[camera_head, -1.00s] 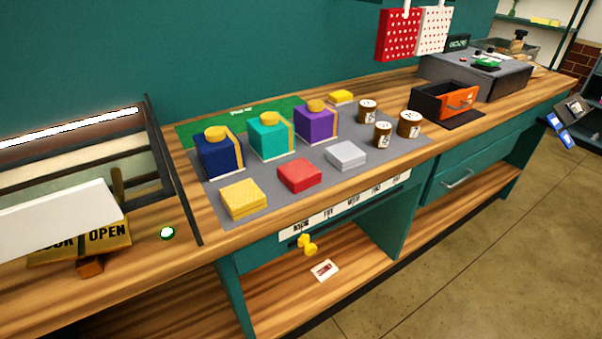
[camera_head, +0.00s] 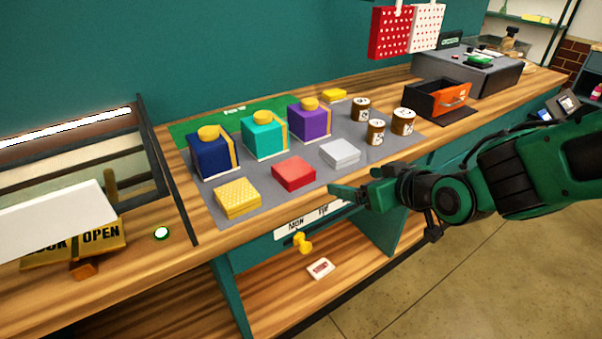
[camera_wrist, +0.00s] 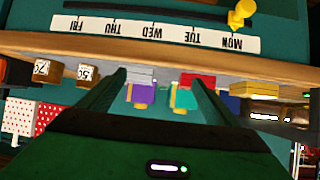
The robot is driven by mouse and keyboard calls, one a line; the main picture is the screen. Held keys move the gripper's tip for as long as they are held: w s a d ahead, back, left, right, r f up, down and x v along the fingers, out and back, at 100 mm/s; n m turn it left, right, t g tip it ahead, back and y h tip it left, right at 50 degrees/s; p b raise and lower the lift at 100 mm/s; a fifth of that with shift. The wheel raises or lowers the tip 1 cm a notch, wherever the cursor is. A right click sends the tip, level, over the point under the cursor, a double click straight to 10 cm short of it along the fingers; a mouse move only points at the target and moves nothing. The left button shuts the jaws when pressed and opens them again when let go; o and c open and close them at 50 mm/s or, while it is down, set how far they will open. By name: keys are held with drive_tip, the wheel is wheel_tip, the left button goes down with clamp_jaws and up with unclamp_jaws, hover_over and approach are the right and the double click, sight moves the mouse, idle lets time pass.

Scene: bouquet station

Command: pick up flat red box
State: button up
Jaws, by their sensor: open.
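The flat red box (camera_head: 294,174) lies on the grey mat on the counter, between the yellow patterned flat box (camera_head: 237,198) and the flat grey box (camera_head: 340,153). My gripper (camera_head: 348,193) is open and empty near the counter's front edge, to the right of the red box and apart from it. In the wrist view, which looks upside down, the red box (camera_wrist: 198,79) shows just past the counter edge, near one fingertip. My two fingers (camera_wrist: 155,97) stand apart with nothing between them in grip.
Blue (camera_head: 214,154), teal (camera_head: 264,136) and purple (camera_head: 309,121) boxes with yellow lids stand behind. Brown-and-white jars (camera_head: 375,132) stand to the right. An orange-fronted drawer box (camera_head: 453,97) sits farther right. A weekday strip (camera_wrist: 155,35) runs along the counter front below the edge, beside a yellow knob (camera_wrist: 240,13).

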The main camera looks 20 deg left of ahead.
sight(296, 169)
drive_tip(key=a+y, duration=0.1)
drive_tip(key=a, duration=0.3)
drive_tip(key=a+n+y, duration=0.1)
drive_tip(key=a, duration=0.6)
drive_tip(key=shift+s+a+f+y, duration=0.3)
drive_tip(key=shift+s+y, duration=0.05)
drive_tip(key=shift+y, duration=0.05)
drive_tip(key=shift+r+x, duration=0.2)
drive_tip(key=shift+x, duration=2.8)
drive_tip(key=shift+w, duration=0.15)
drive_tip(key=shift+c, duration=0.6)
drive_tip(key=c, duration=1.1)
